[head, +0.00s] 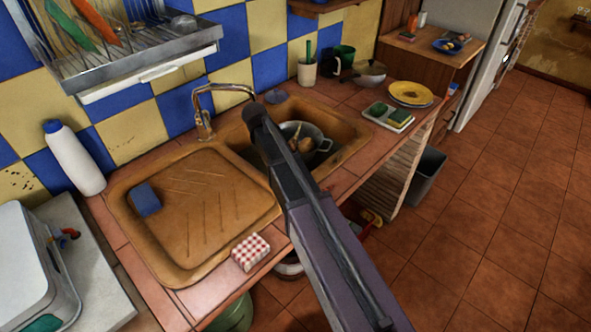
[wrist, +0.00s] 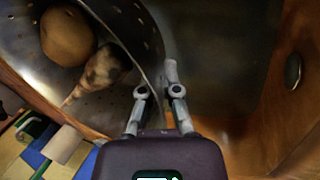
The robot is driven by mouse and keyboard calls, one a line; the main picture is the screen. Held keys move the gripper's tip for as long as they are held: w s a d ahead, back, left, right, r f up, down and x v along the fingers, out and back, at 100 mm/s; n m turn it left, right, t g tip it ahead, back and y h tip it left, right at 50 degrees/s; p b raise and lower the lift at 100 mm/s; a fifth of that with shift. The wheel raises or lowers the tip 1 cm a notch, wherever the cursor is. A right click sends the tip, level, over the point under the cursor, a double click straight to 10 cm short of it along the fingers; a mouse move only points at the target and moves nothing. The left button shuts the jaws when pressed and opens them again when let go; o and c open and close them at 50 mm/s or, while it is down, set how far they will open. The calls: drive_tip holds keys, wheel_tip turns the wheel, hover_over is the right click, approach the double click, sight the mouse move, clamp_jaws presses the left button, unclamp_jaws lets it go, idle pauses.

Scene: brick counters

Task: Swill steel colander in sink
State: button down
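The steel colander (head: 318,131) sits in the basin of the brown sink (head: 352,130), partly hidden by my arm in the head view. It holds a round potato-like vegetable and a pale, tapering root. In the wrist view the perforated colander (wrist: 100,105) fills the upper left, with the round vegetable (wrist: 67,37) and the root (wrist: 97,72) inside. My gripper (wrist: 157,82) is at the colander's rim, one finger on each side, close together and seemingly shut on the wall. My arm hides the fingers in the head view.
A tap (head: 205,115) stands behind the sink. A blue sponge (head: 146,199) lies on the drainboard (head: 200,215), and a checked box (head: 250,252) sits at its front edge. Right of the basin are a tray with sponges (head: 388,116), a yellow plate (head: 411,94) and a lidded pan (head: 369,75).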

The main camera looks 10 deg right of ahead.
drive_tip(key=shift+r+p, duration=4.75)
drive_tip(key=shift+r, duration=0.15)
drive_tip(key=shift+r+p, duration=1.7)
drive_tip(key=shift+p, duration=0.05)
drive_tip(key=shift+f, duration=0.15)
wheel_tip(320, 180, down, 23)
drive_tip(key=b, duration=2.3)
drive_tip(key=shift+r, duration=0.25)
